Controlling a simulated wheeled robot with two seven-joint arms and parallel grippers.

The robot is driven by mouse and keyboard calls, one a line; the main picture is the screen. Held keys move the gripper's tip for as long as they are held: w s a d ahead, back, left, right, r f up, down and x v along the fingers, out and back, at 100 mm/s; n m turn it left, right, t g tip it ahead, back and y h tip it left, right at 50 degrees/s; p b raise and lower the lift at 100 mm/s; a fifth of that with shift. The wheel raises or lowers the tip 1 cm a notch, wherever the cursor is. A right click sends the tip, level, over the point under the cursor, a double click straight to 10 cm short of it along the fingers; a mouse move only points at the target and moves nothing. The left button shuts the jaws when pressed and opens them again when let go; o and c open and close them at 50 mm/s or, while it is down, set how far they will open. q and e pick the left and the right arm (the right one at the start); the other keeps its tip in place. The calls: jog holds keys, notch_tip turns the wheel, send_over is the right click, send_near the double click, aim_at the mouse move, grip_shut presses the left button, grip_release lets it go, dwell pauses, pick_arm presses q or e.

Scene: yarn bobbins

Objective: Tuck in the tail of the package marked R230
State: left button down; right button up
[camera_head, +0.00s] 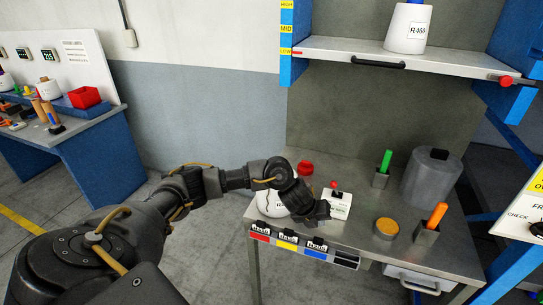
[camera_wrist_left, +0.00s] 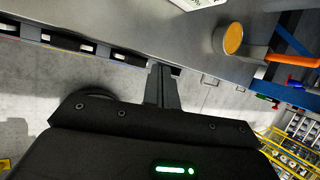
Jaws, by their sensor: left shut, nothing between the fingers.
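A white package (camera_head: 271,205) stands on the grey table (camera_head: 345,240), partly hidden behind my left arm. I cannot read a mark on it, and no tail shows. Another white package (camera_head: 408,30) stands on the shelf above, with a label that seems to read R-160 or R-460. No R230 mark is legible. My left gripper (camera_head: 322,214) is over the table's front part, beside a small white box with a red knob (camera_head: 339,204). In the left wrist view its fingers (camera_wrist_left: 161,75) are together and empty near the table's front edge. My right gripper is not in view.
On the table stand a green stick in a holder (camera_head: 385,162), an orange stick (camera_head: 436,214), a round orange tin (camera_head: 386,228) and a grey cylinder (camera_head: 432,178). Labelled colour bins (camera_head: 303,244) line the front edge. A shelf (camera_head: 345,52) overhangs the back.

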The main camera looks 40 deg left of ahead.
pick_arm(q)
jog(key=a+r+y, duration=0.1)
jog(key=a+r, duration=0.3)
jog(key=a, duration=0.3)
jog(key=a+r+m+g+y, duration=0.1)
jog(key=a+r, duration=0.2)
jog(key=a, duration=0.3)
jog(key=a+r+m+g+y, duration=0.1)
jog(key=a+r, duration=0.3)
jog(key=a, duration=0.3)
jog(key=shift+w+a+r+y+p, duration=0.1)
jog(key=shift+a+r+y+p, duration=0.2)
jog(key=shift+r+y, duration=0.1)
jog(key=shift+w+f, duration=0.15)
jog(key=shift+f, duration=2.75)
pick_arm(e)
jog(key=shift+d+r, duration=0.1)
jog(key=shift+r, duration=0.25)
pick_arm(q)
jog(key=shift+f, duration=0.15)
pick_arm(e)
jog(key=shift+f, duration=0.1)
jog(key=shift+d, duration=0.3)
